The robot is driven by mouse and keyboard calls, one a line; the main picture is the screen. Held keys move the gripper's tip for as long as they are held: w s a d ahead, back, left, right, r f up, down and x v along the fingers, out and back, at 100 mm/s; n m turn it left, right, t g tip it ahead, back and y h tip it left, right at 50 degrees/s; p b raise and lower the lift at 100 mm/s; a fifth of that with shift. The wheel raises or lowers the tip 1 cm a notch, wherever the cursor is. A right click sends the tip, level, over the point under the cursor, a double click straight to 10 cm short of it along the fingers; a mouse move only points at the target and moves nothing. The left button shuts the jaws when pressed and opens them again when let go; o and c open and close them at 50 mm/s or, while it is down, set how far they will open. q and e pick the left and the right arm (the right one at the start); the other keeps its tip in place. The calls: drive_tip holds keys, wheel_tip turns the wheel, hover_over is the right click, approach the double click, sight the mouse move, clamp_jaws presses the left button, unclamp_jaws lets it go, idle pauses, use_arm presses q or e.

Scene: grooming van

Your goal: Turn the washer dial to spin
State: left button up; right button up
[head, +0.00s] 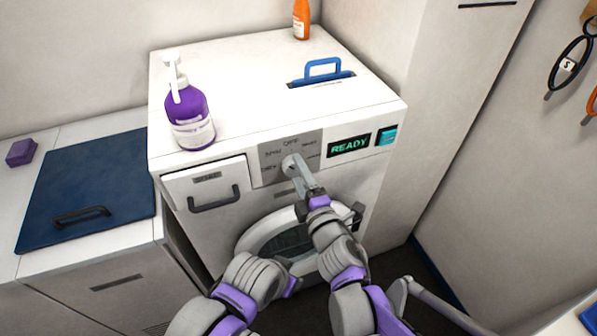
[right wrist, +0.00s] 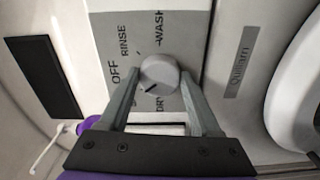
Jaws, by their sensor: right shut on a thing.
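The washer (head: 365,85) is a white front-loading machine with a grey dial plate (head: 271,172) on its front. The round, pale grey dial (right wrist: 158,72) has a dark pointer line. The display (head: 349,146) reads READY in green.
A purple pump bottle (head: 190,118), a blue handle (head: 323,70) and an orange bottle (head: 301,20) are on the washer top. A drawer (head: 208,184) is left of the dial, the round door (head: 285,238) below. A wall stands close on the right.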

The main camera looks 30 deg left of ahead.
drive_tip(key=shift+n, duration=0.6)
drive_tip(key=o, duration=1.4)
drive_tip(key=shift+c, duration=0.2)
drive_tip(key=shift+d, duration=0.1)
drive_tip(key=v, duration=1)
drive_tip(key=shift+s+d, duration=0.2)
drive_tip(key=shift+s, duration=0.1)
